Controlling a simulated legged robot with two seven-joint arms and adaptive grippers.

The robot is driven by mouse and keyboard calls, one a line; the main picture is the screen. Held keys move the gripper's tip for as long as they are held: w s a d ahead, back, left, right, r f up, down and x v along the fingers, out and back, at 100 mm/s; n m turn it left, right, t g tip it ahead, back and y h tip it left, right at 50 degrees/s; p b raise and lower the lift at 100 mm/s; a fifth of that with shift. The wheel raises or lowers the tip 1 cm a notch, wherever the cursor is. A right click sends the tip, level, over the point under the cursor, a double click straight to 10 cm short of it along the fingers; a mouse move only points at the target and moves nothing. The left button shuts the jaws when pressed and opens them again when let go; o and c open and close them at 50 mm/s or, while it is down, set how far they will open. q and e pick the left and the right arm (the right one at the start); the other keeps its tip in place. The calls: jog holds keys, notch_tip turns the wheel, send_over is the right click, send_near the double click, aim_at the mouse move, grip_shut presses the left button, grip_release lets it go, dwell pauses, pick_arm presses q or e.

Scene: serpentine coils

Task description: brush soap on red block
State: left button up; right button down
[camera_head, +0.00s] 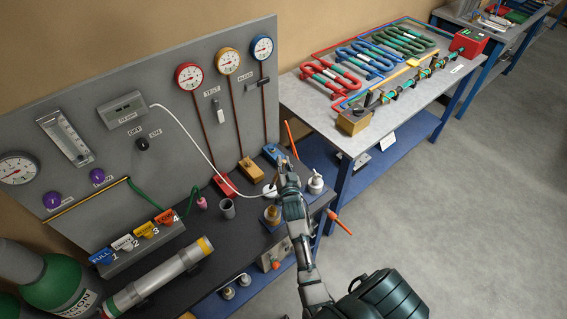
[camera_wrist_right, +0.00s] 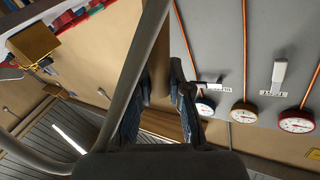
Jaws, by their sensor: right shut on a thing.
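The red block (camera_head: 222,186) sits on the dark bench top at the foot of the gauge panel, left of a yellow block (camera_head: 250,170) and a blue block (camera_head: 272,153). My right gripper (camera_head: 285,168) is above the bench, right of the red block and apart from it. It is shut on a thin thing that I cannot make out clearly. A thin orange rod (camera_head: 290,138) shows just beyond the gripper. I cannot tell which container holds soap. My left gripper is not in view.
A grey cup (camera_head: 227,208), a white bottle (camera_head: 316,183) and a brass-coloured fitting (camera_head: 272,214) stand on the bench. A white cable (camera_head: 196,138) hangs from the panel towards my gripper. A second table (camera_head: 315,105) with coloured coils stands at the right.

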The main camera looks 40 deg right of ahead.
jog(key=shift+a+r, duration=0.15)
jog(key=shift+a, duration=0.35)
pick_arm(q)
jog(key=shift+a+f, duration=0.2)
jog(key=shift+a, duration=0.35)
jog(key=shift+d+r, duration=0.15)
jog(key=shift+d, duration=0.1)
pick_arm(e)
jog(key=shift+d+f, duration=0.2)
jog(key=shift+d, duration=0.15)
jog(key=shift+a, duration=0.2)
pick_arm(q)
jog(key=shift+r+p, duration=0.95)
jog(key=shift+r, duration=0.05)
pick_arm(e)
jog(key=shift+s+f, duration=0.1)
jog(key=shift+f, duration=0.65)
dwell(2.9)
